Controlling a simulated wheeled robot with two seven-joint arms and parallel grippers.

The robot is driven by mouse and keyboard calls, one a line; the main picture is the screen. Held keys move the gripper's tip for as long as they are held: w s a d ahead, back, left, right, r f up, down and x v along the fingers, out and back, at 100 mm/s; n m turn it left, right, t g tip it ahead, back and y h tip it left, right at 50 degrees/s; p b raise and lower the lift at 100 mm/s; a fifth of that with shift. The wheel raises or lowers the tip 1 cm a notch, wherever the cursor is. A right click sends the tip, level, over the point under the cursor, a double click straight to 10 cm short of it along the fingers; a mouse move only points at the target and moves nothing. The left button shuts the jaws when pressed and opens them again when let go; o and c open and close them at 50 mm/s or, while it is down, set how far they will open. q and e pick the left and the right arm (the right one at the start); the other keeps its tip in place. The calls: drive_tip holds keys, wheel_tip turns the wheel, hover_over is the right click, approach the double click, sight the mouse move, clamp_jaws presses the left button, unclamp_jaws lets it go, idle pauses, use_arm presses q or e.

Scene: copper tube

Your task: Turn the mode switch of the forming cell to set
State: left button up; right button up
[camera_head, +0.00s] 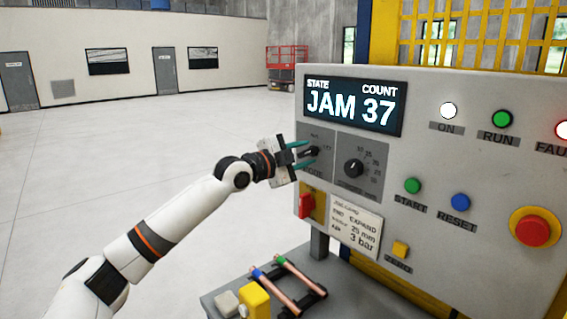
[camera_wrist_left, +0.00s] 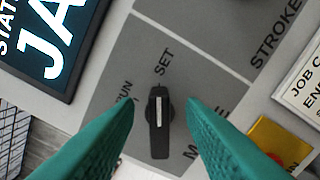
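The mode switch (camera_head: 312,152) is a black knob on the grey MODE plate of the forming cell panel. In the left wrist view the knob (camera_wrist_left: 158,125) stands upright in the picture. Its white pointer line points up, roughly toward the SET label (camera_wrist_left: 163,62); the RUN label (camera_wrist_left: 125,93) is to its left. My left gripper (camera_head: 303,153) is at the panel in front of this switch. Its green fingers (camera_wrist_left: 161,102) are open on either side of the knob, with a visible gap on both sides. They hide part of the plate's lettering. My right gripper is not in view.
The display (camera_head: 350,106) reads JAM 37. Right of the switch is the stroke knob (camera_head: 354,168); below are a red switch (camera_head: 306,205) and a job card (camera_head: 355,227). A fixture with copper tubes (camera_head: 290,284) stands below the panel. Floor to the left is clear.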

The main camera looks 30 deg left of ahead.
use_arm(q)
drive_tip(key=b+v, duration=0.3)
drive_tip(key=v, duration=0.7)
